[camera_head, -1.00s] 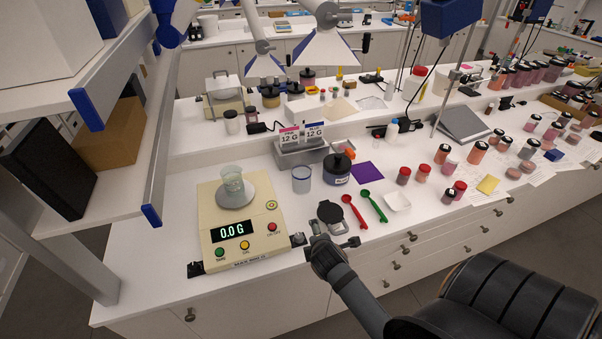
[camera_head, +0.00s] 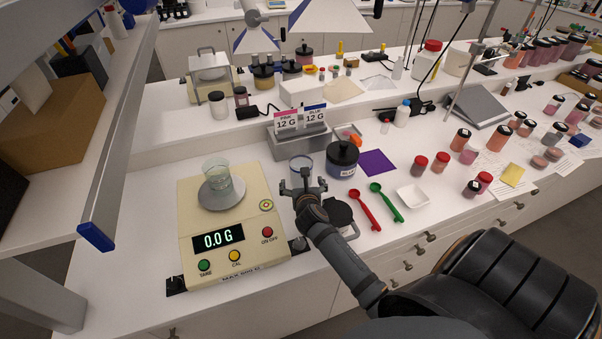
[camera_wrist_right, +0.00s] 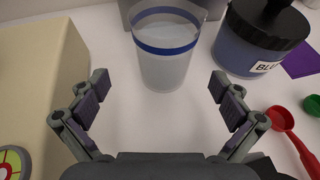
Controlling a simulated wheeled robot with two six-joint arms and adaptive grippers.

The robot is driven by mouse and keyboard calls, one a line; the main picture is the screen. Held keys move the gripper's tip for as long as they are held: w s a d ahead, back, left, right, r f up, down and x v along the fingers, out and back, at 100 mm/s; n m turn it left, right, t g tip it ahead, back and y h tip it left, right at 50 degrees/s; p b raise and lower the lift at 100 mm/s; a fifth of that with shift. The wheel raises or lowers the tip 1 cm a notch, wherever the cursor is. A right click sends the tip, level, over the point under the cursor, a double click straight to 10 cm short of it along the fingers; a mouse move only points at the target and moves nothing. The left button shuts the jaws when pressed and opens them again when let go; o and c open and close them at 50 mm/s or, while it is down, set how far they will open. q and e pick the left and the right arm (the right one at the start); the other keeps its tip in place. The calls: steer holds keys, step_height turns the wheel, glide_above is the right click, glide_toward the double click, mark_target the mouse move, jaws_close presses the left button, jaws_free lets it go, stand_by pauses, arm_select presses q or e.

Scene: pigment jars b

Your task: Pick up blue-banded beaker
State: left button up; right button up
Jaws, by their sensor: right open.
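The blue-banded beaker (camera_head: 301,163) stands upright on the white bench, between the scale and the dark blue pigment jar. In the right wrist view the clear beaker (camera_wrist_right: 166,65) has a blue band below its rim and looks empty. My right gripper (camera_head: 302,181) is open, just in front of the beaker. In the right wrist view the open fingers (camera_wrist_right: 163,92) point toward it, one to each side, with the beaker centred a little beyond their tips. Nothing is held. My left gripper does not show.
The scale (camera_head: 222,246) reads 0.0 G and carries another glass beaker (camera_head: 217,177). The jar marked BLUE (camera_head: 342,160) stands close on the right. A card holder (camera_head: 300,142) is just behind. Red (camera_head: 364,208) and green (camera_head: 386,203) scoops lie to the right.

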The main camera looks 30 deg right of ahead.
steer(key=x, duration=0.2)
steer(key=shift+w+d+f, duration=0.15)
steer(key=shift+w+d, duration=0.05)
steer(key=shift+d, duration=0.1)
steer(key=x, duration=0.4)
steer(key=shift+d+f+p, duration=0.15)
steer(key=shift+f+p, duration=0.15)
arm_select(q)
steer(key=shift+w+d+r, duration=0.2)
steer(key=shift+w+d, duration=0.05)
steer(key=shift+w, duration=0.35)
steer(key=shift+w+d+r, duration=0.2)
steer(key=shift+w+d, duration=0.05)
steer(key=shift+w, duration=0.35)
arm_select(e)
steer(key=shift+s, duration=0.15)
